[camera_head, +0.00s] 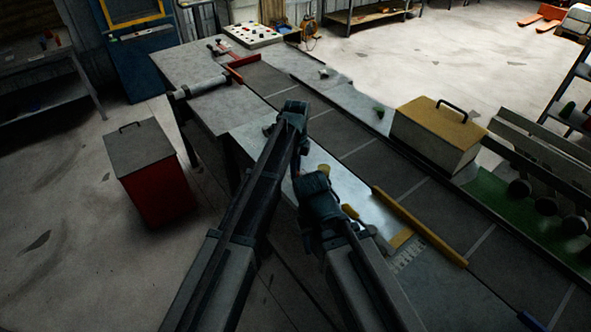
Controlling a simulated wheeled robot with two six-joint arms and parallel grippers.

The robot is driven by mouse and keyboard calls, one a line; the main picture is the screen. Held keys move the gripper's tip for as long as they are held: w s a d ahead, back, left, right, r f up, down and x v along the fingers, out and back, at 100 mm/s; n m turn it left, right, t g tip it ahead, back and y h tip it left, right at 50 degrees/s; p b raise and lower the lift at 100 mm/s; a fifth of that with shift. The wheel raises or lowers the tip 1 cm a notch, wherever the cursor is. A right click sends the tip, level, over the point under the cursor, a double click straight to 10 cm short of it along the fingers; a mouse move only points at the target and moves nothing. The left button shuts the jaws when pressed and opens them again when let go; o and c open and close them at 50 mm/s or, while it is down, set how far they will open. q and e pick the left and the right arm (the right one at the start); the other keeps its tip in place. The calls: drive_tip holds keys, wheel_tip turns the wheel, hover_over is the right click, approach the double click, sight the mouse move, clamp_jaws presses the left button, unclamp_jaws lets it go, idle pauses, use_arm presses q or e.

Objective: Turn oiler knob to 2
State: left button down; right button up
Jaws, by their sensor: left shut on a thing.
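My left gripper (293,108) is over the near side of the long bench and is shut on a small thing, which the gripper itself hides. I cannot make out the oiler knob or its numbers. A small grey rounded part (268,130) shows just left of the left gripper; I cannot tell whether it belongs to the oiler. My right gripper (315,184) is lower and nearer, over the bench's near edge by a bright metal plate. Its fingers are too dark to read.
The bench (330,125) runs from upper left to lower right. A box with a yellow lid (440,118) stands on it. A yellow bar (418,226) lies near a ruler (408,254). A control panel (252,35) is at the far end. A red bin (158,190) stands on the floor left.

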idle(0.3)
use_arm(q)
drive_tip(key=c, duration=0.6)
unclamp_jaws()
drive_tip(key=shift+r, duration=0.1)
drive_tip(key=r+p, duration=1.3)
drive_tip(key=shift+w+d+r+p, duration=0.1)
drive_tip(key=shift+w+r+p, duration=0.2)
drive_tip(key=shift+p, duration=0.1)
